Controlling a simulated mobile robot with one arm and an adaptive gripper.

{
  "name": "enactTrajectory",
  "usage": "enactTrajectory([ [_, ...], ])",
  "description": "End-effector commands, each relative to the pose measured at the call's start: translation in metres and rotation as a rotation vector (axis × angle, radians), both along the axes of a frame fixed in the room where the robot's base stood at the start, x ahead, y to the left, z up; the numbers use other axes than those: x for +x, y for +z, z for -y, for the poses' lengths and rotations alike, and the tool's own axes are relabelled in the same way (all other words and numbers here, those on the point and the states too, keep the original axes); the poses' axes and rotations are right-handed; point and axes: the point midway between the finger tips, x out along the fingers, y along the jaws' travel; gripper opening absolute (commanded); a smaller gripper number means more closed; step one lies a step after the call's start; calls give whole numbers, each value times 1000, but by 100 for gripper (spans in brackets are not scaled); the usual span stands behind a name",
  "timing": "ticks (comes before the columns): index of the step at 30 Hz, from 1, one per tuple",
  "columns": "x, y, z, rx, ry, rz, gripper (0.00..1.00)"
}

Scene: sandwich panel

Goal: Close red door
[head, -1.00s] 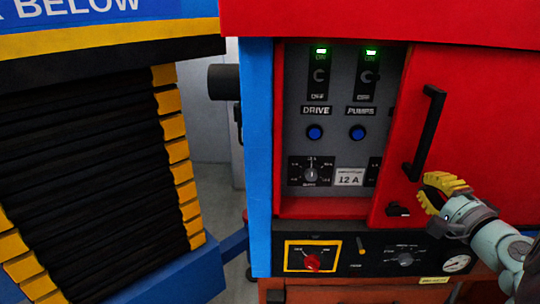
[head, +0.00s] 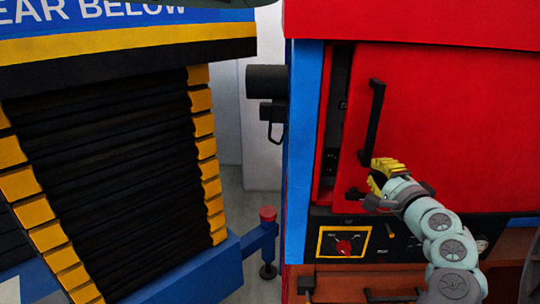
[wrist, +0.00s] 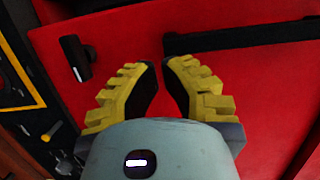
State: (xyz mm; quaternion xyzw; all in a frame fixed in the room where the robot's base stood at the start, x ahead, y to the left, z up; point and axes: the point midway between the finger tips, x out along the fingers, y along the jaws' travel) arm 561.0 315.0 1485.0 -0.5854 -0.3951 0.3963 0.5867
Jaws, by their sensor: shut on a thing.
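The red door (head: 450,120) covers most of the panel's opening in the head view. A narrow dark gap (head: 335,130) shows along its left edge. Its black bar handle (head: 375,125) stands upright near that edge, and it also shows in the wrist view (wrist: 245,38). My gripper (head: 376,172), with yellow ribbed fingers, is at the handle's lower end. In the wrist view my gripper (wrist: 162,66) has its fingers close together, shut at the handle's end. The exact contact is hard to see.
A black latch (wrist: 76,57) sits on the door near its edge. Below the door is a control strip with a red knob (head: 344,246). A machine with black bellows (head: 110,170) stands at the left. A blue post with a red cap (head: 268,214) stands between them.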

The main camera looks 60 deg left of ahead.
Motion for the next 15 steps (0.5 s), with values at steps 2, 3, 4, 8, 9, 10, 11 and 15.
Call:
enactTrajectory([
  [2,-16,2,-13,0,12,-1,0],
  [3,-21,2,-17,-1,11,-1,0],
  [4,-25,2,-19,0,10,-1,0],
  [8,-37,1,-29,-1,7,0,0],
  [9,-40,1,-31,-1,8,1,0],
  [10,-42,1,-32,-1,7,1,0],
  [11,-43,1,-33,-1,7,1,0],
  [15,-46,1,-35,0,6,1,0],
])
